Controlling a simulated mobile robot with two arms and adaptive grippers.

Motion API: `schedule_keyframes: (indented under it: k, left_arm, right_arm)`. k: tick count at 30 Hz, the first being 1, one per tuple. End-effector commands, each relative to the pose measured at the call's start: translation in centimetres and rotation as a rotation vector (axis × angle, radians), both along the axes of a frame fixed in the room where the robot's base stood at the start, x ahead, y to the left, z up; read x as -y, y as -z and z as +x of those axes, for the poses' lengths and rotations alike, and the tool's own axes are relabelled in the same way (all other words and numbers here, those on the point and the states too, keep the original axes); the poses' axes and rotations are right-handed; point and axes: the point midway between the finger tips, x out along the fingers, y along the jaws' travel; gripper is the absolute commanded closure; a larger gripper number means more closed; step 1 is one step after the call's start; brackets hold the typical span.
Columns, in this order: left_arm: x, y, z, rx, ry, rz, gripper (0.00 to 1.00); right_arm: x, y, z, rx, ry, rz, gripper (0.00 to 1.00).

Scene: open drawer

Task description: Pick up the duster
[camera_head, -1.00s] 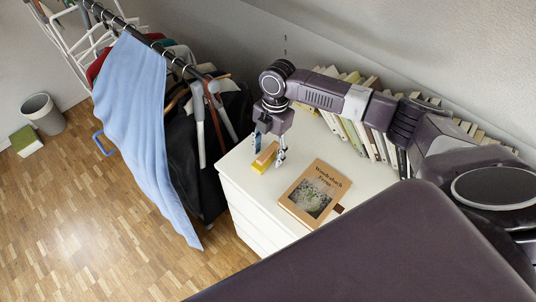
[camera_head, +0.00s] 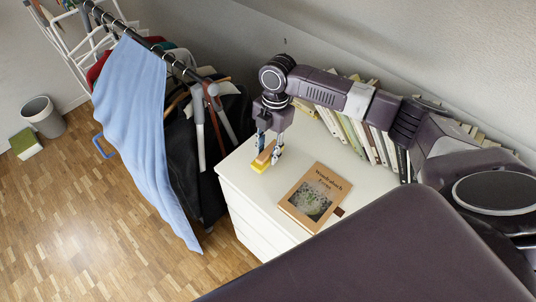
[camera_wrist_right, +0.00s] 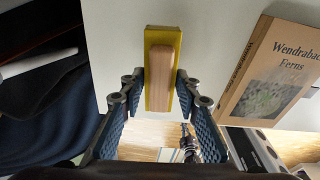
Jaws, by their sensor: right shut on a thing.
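The duster (camera_head: 262,160) has a wooden top and a yellow lower part. It is at the white dresser's top, near its left back edge; I cannot tell whether it touches the surface. My right gripper (camera_head: 269,148) comes down from above with its fingers on either side of the duster. In the right wrist view the duster (camera_wrist_right: 161,75) sits between the fingertips of my right gripper (camera_wrist_right: 158,92), which is shut on its wooden part. My left gripper is not in view.
A brown book (camera_head: 314,197) lies on the white dresser (camera_head: 247,187), right of the duster. A row of books (camera_head: 350,122) stands behind it along the wall. A clothes rack with a light blue cloth (camera_head: 138,120) stands close on the left.

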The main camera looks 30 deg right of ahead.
Motion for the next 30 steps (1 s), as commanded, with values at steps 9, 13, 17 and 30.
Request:
schedule_keyframes:
  k: [9, 13, 17, 30]
  left_arm:
    - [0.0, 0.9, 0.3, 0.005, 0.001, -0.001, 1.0]
    - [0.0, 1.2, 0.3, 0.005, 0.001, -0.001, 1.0]
    - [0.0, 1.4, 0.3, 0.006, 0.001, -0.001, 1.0]
    - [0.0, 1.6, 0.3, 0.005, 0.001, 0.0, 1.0]
  right_arm:
    - [0.0, -7.6, 0.2, 0.007, -0.001, 0.0, 0.96]
    - [0.0, -11.0, 0.2, 0.006, 0.0, 0.001, 0.96]
    - [0.0, -13.9, 0.1, 0.005, -0.001, 0.0, 0.96]
    - [0.0, -17.9, 0.0, 0.0, -0.001, 0.0, 0.96]
